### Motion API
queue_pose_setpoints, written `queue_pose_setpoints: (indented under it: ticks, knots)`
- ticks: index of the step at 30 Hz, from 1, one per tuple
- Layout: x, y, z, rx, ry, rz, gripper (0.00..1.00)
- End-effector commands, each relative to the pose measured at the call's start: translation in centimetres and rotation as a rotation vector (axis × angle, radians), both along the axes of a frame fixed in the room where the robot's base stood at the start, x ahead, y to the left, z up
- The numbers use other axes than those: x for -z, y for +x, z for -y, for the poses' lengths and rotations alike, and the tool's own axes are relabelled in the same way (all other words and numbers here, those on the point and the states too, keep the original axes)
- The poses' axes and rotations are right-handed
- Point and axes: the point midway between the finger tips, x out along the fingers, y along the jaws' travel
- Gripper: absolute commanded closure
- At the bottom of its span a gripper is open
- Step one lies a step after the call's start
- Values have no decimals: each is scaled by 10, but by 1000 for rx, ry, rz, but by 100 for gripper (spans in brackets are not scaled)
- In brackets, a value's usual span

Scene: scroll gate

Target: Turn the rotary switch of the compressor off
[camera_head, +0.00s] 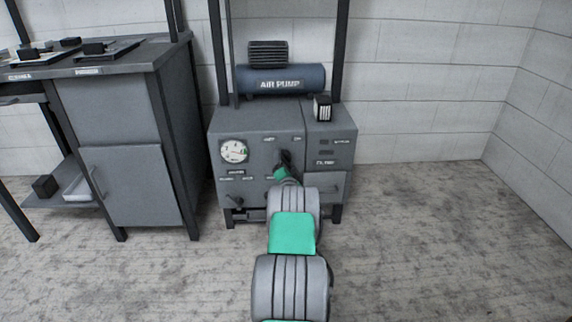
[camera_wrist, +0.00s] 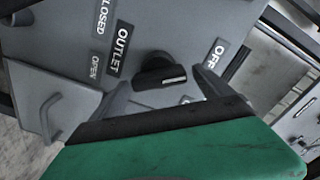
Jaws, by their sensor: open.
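The compressor (camera_head: 255,128) is a grey cabinet with a blue AIR PUMP tank on top, standing against the wall in the head view. In the wrist view its black rotary switch (camera_wrist: 160,72) shows a pale pointer line toward the picture's right. An OFF label (camera_wrist: 215,54) is to the right of the knob and an OUTLET label (camera_wrist: 119,48) to the left. My gripper (camera_wrist: 163,88) is open, with one fingertip on each side of the knob in the picture. Whether the fingers touch it I cannot tell. In the head view my gripper (camera_head: 286,158) hides the switch.
A round gauge (camera_head: 234,151) is on the panel's left. A grey workbench (camera_head: 130,130) with black items on top stands left of the compressor. Black uprights rise around the tank. The floor to the right is clear.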

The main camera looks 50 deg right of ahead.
Motion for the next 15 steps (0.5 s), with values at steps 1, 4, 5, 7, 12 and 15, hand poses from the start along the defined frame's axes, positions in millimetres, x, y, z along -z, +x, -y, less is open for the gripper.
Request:
queue_pose_setpoints:
  ticks: [1, 4, 5, 7, 12, 15]
  knots:
    - [0, -1, -1, 1, 1, -1, 10]
    - [-3, -8, -8, 0, 2, -1, 10]
    - [-4, -11, -12, 0, 3, -2, 10]
    - [-5, -21, -23, 1, 4, -2, 10]
    - [-4, -43, -48, 0, 3, -1, 10]
    - [-2, -50, -57, 0, 2, 0, 10]
